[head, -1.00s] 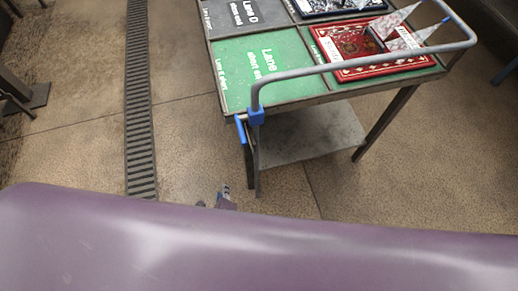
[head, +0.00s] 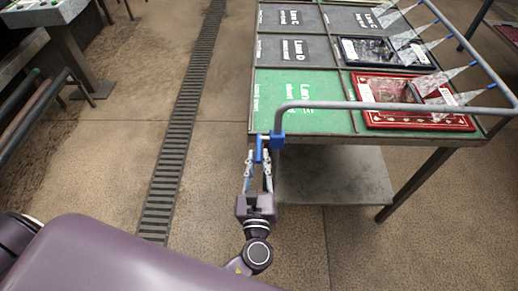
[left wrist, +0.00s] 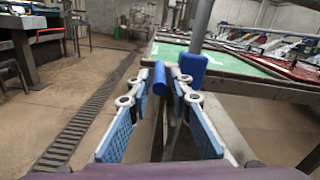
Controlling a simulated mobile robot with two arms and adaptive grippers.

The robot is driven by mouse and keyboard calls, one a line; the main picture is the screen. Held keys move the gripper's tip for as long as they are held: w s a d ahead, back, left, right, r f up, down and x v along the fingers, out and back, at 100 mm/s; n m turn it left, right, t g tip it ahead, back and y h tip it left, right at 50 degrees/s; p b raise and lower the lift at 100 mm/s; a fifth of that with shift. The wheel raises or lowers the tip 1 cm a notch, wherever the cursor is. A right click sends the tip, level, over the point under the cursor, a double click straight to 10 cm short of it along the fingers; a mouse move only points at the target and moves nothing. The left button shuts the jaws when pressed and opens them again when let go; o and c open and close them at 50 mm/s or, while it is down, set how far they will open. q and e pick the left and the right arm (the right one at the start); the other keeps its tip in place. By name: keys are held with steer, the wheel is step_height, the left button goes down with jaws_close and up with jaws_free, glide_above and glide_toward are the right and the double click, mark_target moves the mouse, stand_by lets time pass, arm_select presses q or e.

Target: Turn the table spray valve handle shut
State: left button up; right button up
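The blue valve handle (head: 259,148) hangs down at the near left corner of the table, beside the blue valve body (head: 277,140) on the grey spray pipe (head: 390,105). My left gripper (head: 258,156) is open just below the table's corner, its fingertips on either side of the handle. In the left wrist view the handle (left wrist: 160,77) stands between the fingertips (left wrist: 159,84), nearer the right one; I cannot tell whether they touch it. The valve body (left wrist: 193,67) is to its right. My right gripper is not in view.
The table (head: 262,92) has green and grey lane panels, with a red rug (head: 380,88) and a dark rug (head: 385,50) under spray cones. A lower shelf (head: 330,175) sits under it. A floor drain grate (head: 180,125) runs to the left, with free floor around it.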

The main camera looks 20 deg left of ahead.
mark_target(259, 141)
arm_select(q)
steer(key=shift+x, duration=1.7)
steer(key=shift+c, duration=0.3)
jaws_close()
